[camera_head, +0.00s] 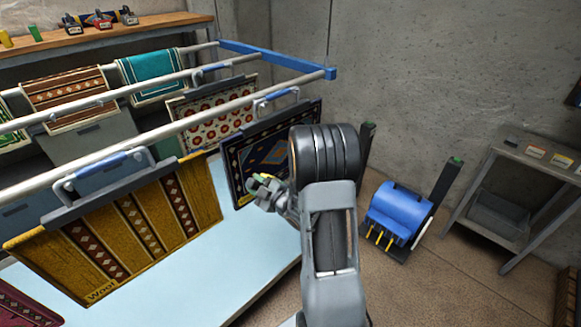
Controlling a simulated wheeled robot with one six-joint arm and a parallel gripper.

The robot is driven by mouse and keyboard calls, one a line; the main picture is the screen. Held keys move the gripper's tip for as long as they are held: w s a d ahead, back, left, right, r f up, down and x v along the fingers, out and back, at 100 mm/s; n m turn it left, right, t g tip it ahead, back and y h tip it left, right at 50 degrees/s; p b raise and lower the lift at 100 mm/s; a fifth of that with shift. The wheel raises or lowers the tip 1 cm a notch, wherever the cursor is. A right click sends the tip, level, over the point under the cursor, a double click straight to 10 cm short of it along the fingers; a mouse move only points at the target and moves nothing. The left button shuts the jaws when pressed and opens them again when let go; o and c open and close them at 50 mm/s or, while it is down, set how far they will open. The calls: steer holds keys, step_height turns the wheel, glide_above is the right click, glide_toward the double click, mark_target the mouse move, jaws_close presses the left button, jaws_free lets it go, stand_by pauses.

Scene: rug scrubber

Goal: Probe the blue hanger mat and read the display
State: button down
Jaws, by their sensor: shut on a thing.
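A dark navy mat (235,163) with a blue, orange and cream diamond pattern hangs from a clamp hanger with a blue-grey handle (275,97) on the near rail. My arm covers its right part. My gripper (263,187) is in front of the mat's lower middle, shut on a small green-and-yellow object (271,178), perhaps a probe. Whether this object touches the mat cannot be told. No readable display shows.
A mustard striped mat (95,247) marked "Wool" hangs at left on the near rail (180,126). More mats hang behind. A pale blue platform (250,262) lies below. A blue machine (396,212) and a grey side table (530,160) stand at right.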

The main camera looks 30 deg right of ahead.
steer(key=s+d+r+n+y, duration=0.2)
steer(key=s+d+r+n, duration=0.3)
steer(key=d+r+n, duration=0.4)
steer(key=w+f+n+p, duration=0.1)
steer(key=w, duration=0.6)
steer(key=shift+a+g, duration=0.4)
steer(key=shift+a, duration=0.05)
steer(key=shift+d+b+x, duration=0.15)
steer(key=shift+b+x, duration=0.15)
steer(key=shift+x, duration=0.5)
steer(key=shift+d+b+x, duration=0.15)
steer(key=shift+b+x, duration=0.1)
steer(key=shift+x, duration=0.55)
